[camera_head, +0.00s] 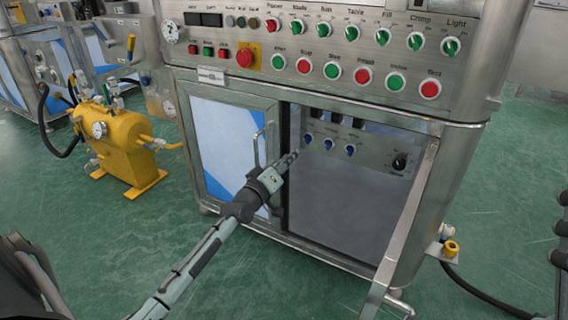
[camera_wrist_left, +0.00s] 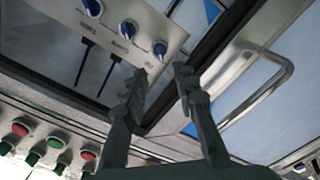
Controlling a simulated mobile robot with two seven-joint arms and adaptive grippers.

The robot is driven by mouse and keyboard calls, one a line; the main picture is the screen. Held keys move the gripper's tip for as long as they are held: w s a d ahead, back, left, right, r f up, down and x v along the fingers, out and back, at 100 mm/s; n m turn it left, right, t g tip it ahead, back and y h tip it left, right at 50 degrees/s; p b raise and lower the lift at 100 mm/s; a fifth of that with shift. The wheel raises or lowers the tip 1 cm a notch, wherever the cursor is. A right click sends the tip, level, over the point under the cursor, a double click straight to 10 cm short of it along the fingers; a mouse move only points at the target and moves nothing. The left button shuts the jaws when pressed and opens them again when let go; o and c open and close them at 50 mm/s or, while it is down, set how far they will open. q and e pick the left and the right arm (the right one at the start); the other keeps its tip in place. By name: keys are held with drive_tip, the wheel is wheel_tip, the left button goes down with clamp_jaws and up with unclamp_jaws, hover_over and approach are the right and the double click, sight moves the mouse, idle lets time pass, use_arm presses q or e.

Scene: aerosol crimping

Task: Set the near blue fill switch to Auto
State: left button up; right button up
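Three blue switches sit in a row on a metal panel inside the open cabinet bay: the left one (camera_head: 308,138), the middle one (camera_head: 328,143) and the right one (camera_head: 351,150). The left wrist view shows them in reverse order; the one closest to my fingers there (camera_wrist_left: 160,49) is by the bay's edge. My left gripper (camera_head: 293,156) is at the bay's left side, just below and left of the left switch. In the left wrist view its fingers (camera_wrist_left: 161,72) are apart with nothing between them. My right gripper is not in view.
A closed left door with a bar handle (camera_head: 256,148) stands close beside my left gripper. The right door (camera_head: 408,225) is swung open. A black knob (camera_head: 399,162) is further right on the inner panel. Above is a button console (camera_head: 330,50). A yellow tank (camera_head: 115,135) stands left.

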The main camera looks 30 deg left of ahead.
use_arm(q)
drive_tip(key=s, duration=0.2)
drive_tip(key=shift+s, duration=0.3)
